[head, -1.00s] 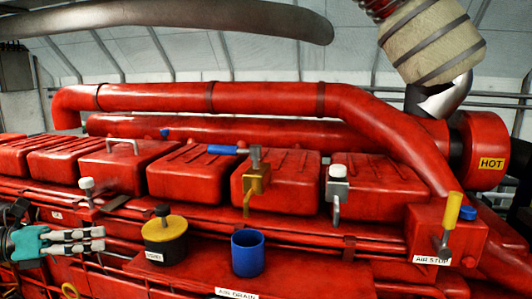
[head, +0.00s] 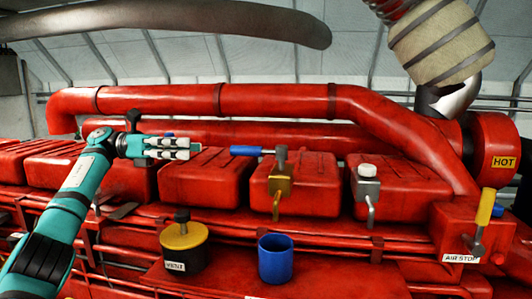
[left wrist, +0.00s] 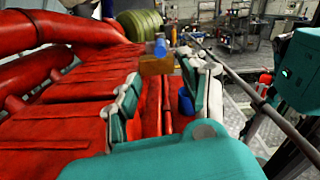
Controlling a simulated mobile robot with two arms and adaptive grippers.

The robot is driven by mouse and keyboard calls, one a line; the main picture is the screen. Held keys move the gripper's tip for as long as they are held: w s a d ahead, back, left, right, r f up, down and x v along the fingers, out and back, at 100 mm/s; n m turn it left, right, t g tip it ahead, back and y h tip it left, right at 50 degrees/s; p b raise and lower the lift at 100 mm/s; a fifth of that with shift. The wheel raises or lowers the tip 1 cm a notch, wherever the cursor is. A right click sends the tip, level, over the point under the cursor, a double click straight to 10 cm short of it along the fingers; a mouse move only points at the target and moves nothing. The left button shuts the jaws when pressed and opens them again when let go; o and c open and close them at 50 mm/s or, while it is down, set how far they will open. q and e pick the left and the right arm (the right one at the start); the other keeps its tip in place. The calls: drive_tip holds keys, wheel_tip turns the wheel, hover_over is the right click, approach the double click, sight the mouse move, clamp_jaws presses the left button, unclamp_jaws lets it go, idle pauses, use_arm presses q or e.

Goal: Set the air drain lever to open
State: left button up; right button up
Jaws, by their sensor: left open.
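The blue-handled lever (head: 252,151) sits on a brass valve (head: 281,185) above the red engine covers. Its handle points left, about level. In the left wrist view the blue handle (left wrist: 160,48) shows end-on, just beyond my fingers, with the brass part (left wrist: 156,65) below it. My left gripper (head: 196,148) is open and empty, to the left of the handle's tip at about the same height, with a small gap in the head view. It also shows in the left wrist view (left wrist: 165,80), fingers spread to either side. My right gripper is out of view.
A second valve (head: 367,185) with a white knob and a yellow-handled air stop lever (head: 485,208) stand to the right. A blue cup (head: 276,260) and a yellow-topped canister (head: 183,237) sit below. A thick red pipe (head: 275,100) runs behind.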

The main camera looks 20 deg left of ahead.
sight(257, 152)
use_arm(q)
drive_tip(key=p+x, duration=0.3)
drive_tip(key=x, duration=1.3)
drive_tip(key=shift+d, duration=0.3)
clamp_jaws()
